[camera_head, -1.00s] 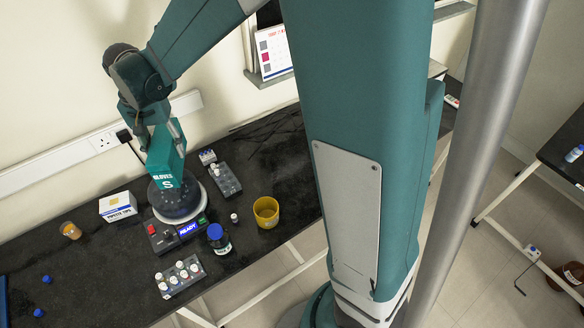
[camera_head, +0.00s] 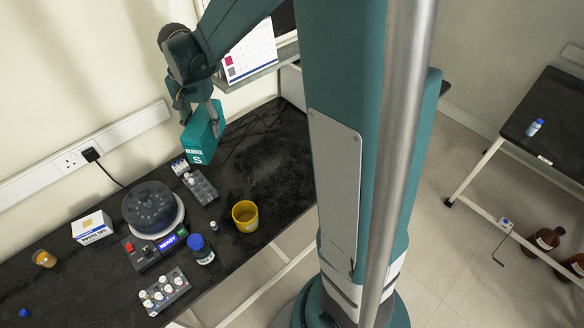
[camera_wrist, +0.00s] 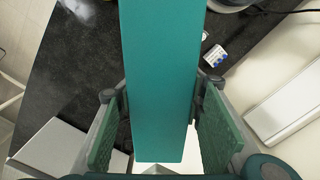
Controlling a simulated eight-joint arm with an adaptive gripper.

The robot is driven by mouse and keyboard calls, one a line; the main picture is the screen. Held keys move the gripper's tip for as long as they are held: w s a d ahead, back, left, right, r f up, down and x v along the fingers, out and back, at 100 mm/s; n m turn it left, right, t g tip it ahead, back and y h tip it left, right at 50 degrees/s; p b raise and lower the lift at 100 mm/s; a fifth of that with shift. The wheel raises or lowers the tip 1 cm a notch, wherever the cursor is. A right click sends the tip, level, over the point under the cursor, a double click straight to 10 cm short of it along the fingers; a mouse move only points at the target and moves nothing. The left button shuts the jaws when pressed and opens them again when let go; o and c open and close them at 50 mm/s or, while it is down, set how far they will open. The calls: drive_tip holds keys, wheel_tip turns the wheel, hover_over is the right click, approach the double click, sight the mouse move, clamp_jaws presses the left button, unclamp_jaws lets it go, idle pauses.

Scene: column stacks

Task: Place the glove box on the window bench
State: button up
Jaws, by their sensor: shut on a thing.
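The glove box (camera_head: 200,140) is a teal carton with white lettering and a large S. My gripper (camera_head: 205,112) is shut on it from above and holds it over the back of the black bench, beyond a grey vial rack. In the wrist view the glove box (camera_wrist: 158,80) fills the middle, between the two green finger pads of my gripper (camera_wrist: 160,125). I cannot tell which surface is the window bench; a black bench (camera_head: 262,165) runs along the wall, and another black bench (camera_head: 560,120) stands at the far right.
A round dark centrifuge (camera_head: 152,207), an amber beaker (camera_head: 245,216), a blue-capped bottle (camera_head: 201,250), a white box (camera_head: 92,228) and vial racks (camera_head: 165,290) crowd the left part. Bench right of the glove box is clear.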

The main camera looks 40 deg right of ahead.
drive_tip(key=s+d+m, duration=0.3)
drive_tip(key=s+d, duration=0.3)
drive_tip(key=d, duration=0.4)
drive_tip(key=s+d+m, duration=0.2)
drive_tip(key=s+d, duration=0.3)
drive_tip(key=d, duration=0.6)
drive_tip(key=s+d+m, duration=0.3)
drive_tip(key=s+d, duration=0.3)
drive_tip(key=d, duration=0.4)
wheel_tip(320, 180, down, 11)
drive_tip(key=shift+w+p, duration=0.3)
drive_tip(key=shift+p, duration=0.05)
drive_tip(key=shift+f, duration=0.15)
drive_tip(key=shift+f, duration=2.8)
drive_tip(key=shift+f+b, duration=0.45)
drive_tip(key=shift+f, duration=1.65)
drive_tip(key=shift+f, duration=0.2)
